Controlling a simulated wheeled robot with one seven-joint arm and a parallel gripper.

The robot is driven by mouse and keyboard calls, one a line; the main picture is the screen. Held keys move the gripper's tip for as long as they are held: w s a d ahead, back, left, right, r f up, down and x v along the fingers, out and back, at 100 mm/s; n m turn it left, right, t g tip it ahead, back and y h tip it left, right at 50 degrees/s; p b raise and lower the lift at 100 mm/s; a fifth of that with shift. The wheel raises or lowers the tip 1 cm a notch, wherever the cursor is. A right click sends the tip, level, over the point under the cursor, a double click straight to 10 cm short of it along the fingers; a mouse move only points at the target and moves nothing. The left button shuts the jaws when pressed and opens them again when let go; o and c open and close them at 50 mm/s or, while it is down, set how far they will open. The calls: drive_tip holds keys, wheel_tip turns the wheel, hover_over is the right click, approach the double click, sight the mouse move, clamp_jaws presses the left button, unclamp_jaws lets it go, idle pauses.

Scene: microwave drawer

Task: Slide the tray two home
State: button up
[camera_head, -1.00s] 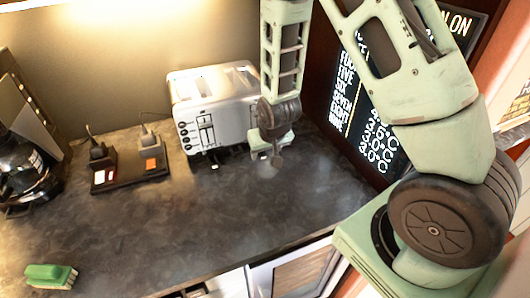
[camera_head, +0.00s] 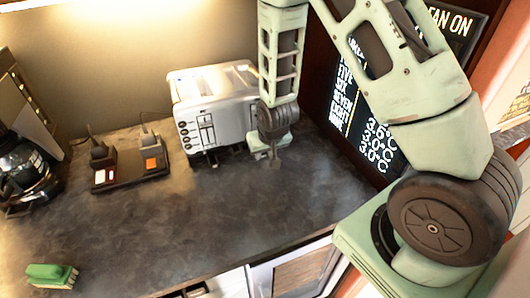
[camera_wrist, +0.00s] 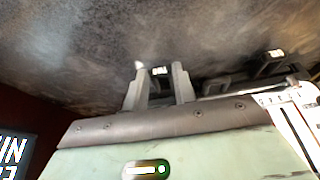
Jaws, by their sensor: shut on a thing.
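The white toaster (camera_head: 213,105) stands at the back of the dark counter, with dark tray ends low along its front edge. My gripper (camera_head: 268,158) is low at the toaster's right front corner. In the wrist view, my gripper's two fingers (camera_wrist: 160,86) are closed around a small dark piece with a lit white label (camera_wrist: 160,71), which I take to be the end of tray two. The label is too small to read surely. The rest of that tray and how far it sticks out are hidden. A second labelled tray end (camera_wrist: 277,54) shows to the right.
A dark wall display (camera_head: 365,110) is close on the right. The middle counter is clear.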

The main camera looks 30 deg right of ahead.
drive_tip(key=shift+w+d, duration=0.1)
drive_tip(key=shift+w, duration=0.8)
drive_tip(key=o, duration=1.1)
drive_tip(key=shift+w, duration=0.1)
drive_tip(key=p+v, duration=0.1)
drive_tip(key=v, duration=1.6)
drive_tip(key=shift+s+p, duration=0.3)
drive_tip(key=shift+p, duration=0.05)
drive_tip(key=shift+r, duration=0.15)
